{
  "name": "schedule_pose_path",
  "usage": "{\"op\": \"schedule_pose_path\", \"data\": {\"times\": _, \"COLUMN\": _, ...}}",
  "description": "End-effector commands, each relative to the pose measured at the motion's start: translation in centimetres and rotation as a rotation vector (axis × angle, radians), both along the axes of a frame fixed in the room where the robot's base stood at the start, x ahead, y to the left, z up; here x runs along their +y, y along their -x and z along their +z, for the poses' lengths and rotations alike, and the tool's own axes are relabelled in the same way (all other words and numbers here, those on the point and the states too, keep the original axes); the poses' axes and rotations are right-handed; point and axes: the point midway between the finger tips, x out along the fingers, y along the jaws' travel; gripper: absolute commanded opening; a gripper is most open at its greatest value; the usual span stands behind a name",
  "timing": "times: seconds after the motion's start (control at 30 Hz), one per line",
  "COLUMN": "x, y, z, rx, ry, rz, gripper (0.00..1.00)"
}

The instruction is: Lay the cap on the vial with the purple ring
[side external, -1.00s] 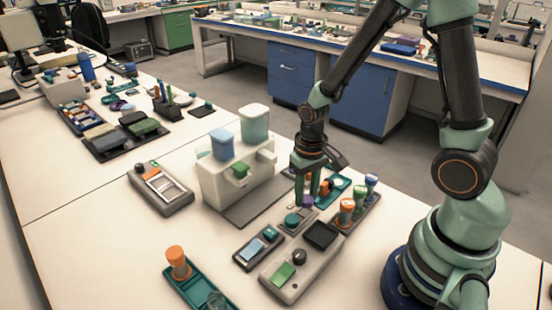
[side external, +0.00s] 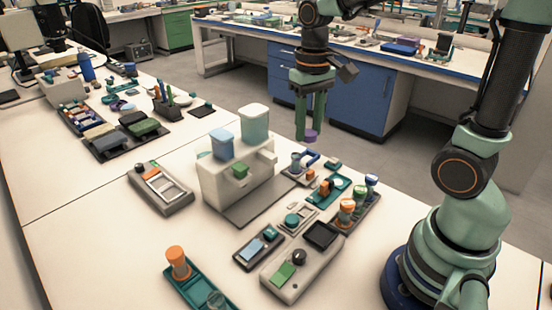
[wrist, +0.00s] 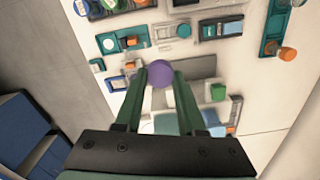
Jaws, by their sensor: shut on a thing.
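My gripper (side external: 309,128) is raised in the air behind the work table, fingers pointing down. It is shut on a purple cap (side external: 311,136). In the wrist view the round cap (wrist: 161,74) sits between the two green fingertips. A small clear vial (side external: 296,160) stands in a little holder at the far edge of the table, below and left of my gripper. Several capped vials (side external: 347,208) stand in a dark rack to the right. I cannot make out for certain which vial bears a purple ring.
A white block (side external: 236,180) with blue and green jars stands left of the small holder. A teal tray (side external: 324,192) lies beside the rack. A grey instrument (side external: 298,268) and an orange-capped vial (side external: 177,262) are nearer. The air around my gripper is clear.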

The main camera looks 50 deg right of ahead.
Motion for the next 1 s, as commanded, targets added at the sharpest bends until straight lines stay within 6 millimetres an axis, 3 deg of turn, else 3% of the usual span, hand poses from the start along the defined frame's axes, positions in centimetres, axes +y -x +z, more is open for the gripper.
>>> {"op": "schedule_pose_path", "data": {"times": 0.3, "x": -5.0, "y": -6.3, "z": -3.0, "rx": 0.005, "ry": -0.001, "rz": -0.003, "gripper": 0.0}}
{"op": "schedule_pose_path", "data": {"times": 0.5, "x": -7.9, "y": -8.9, "z": -5.1, "rx": 0.002, "ry": -0.001, "rz": -0.001, "gripper": 0.0}}
{"op": "schedule_pose_path", "data": {"times": 0.7, "x": -9.2, "y": -9.9, "z": -6.2, "rx": 0.001, "ry": 0.0, "rz": 0.001, "gripper": 0.0}}
{"op": "schedule_pose_path", "data": {"times": 1.0, "x": -9.2, "y": -9.9, "z": -8.0, "rx": 0.002, "ry": -0.001, "rz": 0.002, "gripper": 0.0}}
